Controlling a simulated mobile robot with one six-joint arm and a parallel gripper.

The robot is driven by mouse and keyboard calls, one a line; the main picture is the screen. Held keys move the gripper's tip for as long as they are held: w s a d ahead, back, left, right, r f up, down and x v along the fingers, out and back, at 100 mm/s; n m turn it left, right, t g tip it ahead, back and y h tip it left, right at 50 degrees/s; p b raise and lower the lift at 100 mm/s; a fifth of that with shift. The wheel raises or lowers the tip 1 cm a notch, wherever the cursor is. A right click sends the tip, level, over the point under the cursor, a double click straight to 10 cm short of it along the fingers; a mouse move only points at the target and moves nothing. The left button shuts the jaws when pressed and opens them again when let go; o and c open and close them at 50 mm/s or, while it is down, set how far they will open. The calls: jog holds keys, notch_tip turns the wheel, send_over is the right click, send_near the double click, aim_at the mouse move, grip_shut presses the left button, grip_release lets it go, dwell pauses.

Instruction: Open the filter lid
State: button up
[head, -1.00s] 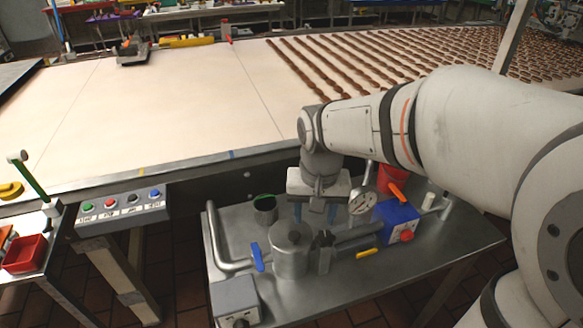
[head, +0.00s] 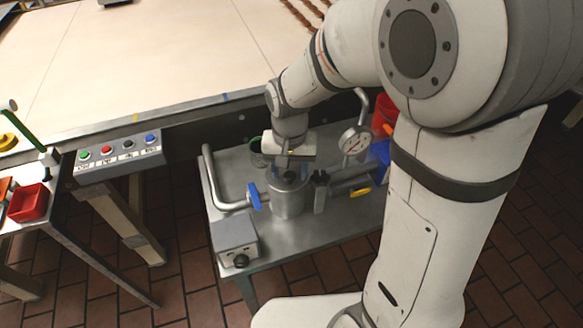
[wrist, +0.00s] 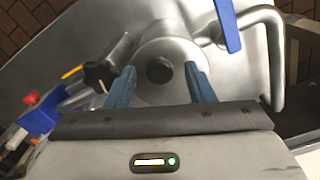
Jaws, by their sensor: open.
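The filter is a steel cylinder (head: 288,201) on a small metal table, with pipes on both sides. Its round lid (wrist: 150,48) has a dark knob (wrist: 160,69) in the middle and looks closed. My gripper (wrist: 160,88) is open, with one blue finger on each side of the knob in the wrist view. In the head view my gripper (head: 289,170) is over the lid and partly hides it. I cannot tell whether the fingers touch the lid. A black clamp knob (wrist: 101,76) stands beside the filter; it also shows in the head view (head: 320,178).
A blue valve handle (head: 254,196) is left of the filter, and a yellow handle (head: 360,191) is to its right. A pressure gauge (head: 354,140) and a blue box (head: 381,152) stand further right. A grey box (head: 235,241) sits at the table's front left.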

jog(key=shift+c, duration=0.2)
grip_shut()
dwell(0.3)
